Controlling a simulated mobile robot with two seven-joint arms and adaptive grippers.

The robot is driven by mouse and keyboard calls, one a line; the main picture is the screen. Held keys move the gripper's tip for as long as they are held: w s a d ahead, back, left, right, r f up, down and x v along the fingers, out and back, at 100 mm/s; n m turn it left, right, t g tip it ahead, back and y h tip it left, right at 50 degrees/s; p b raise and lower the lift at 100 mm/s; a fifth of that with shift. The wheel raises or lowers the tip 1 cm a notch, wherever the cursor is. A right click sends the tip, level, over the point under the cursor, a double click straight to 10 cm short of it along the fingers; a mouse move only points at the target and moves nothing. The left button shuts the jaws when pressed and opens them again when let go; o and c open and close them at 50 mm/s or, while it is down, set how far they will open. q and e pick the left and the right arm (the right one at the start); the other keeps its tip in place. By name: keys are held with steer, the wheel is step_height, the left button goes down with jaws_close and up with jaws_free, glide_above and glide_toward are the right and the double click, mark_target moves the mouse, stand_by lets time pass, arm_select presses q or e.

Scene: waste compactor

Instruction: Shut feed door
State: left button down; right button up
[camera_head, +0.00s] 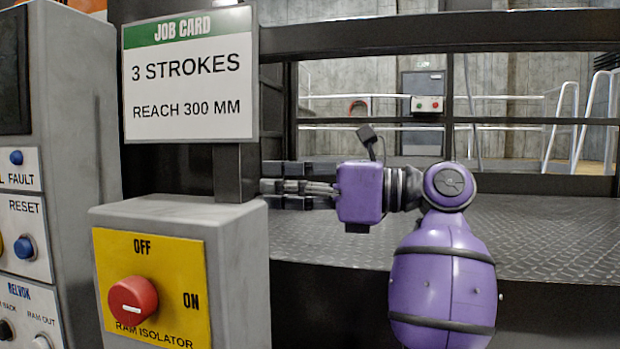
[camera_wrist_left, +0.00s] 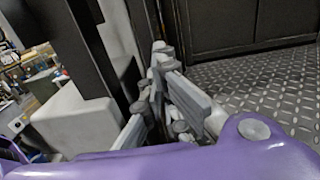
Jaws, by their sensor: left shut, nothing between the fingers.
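My left gripper (camera_head: 272,186) is shut and empty in the head view. It points left, its fingertips close by the dark post under the job card; I cannot tell whether they touch it. In the left wrist view the gripper (camera_wrist_left: 162,58) also shows, beside a black upright and above the chequer-plate deck. The feed door cannot be made out for certain. A dark panel (camera_wrist_left: 245,28) stands beyond the deck in the wrist view, and I cannot tell whether it is the door. My right gripper is not in view.
The isolator box (camera_head: 180,215) with its red knob (camera_head: 132,301) and the job card (camera_head: 190,75) stand at left. A grey control cabinet (camera_head: 75,110) is farther left. The chequer-plate deck (camera_head: 560,240) is bare, with a dark frame beam (camera_head: 440,32) above it.

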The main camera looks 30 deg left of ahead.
arm_select(q)
steer(key=x, duration=0.3)
steer(key=shift+a+p, duration=0.1)
steer(key=shift+p, duration=0.25)
